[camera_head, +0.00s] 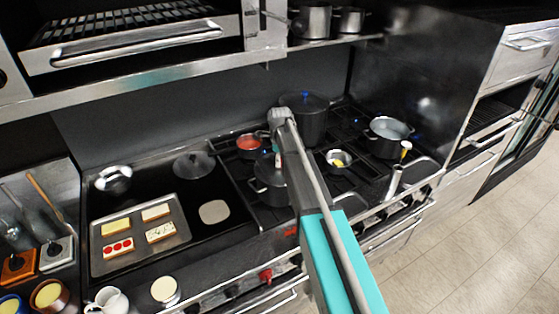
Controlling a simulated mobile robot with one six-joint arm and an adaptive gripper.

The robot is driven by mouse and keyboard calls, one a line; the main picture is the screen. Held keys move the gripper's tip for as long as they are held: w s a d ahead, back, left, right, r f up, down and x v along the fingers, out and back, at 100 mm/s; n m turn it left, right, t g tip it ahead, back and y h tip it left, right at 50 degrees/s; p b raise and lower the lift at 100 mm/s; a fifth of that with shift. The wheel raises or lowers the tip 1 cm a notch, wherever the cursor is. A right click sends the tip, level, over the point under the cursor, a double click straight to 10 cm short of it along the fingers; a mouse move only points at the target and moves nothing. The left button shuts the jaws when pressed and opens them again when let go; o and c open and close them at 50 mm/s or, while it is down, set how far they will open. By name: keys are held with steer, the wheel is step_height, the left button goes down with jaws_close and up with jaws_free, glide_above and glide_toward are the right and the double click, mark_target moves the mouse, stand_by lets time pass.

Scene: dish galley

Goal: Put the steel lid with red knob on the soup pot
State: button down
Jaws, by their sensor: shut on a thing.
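My gripper (277,149) points down over the stove behind my own arm, which hides much of it. It is shut on what looks like the red knob of a steel lid (264,172). The lid is partly covered by my arm. A grey pot (268,193) shows directly below the lid; I cannot tell whether the lid touches its rim. Just behind and left, an open pot with red soup (249,143) stands on a burner.
A tall dark pot (314,122) stands behind my gripper. A small pan with yellow food (338,161) and an open pot (388,144) are to the right. Two other lids, one dark (194,165) and one shiny (114,180), lie left, behind a food tray (105,268). A shelf overhangs the back.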

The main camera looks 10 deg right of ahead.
stand_by(0.4)
steer(key=shift+c, duration=1)
jaws_free()
steer(key=shift+o, duration=1)
steer(key=shift+r, duration=0.1)
steer(key=shift+r+p, duration=3.4)
steer(key=shift+p, duration=0.1)
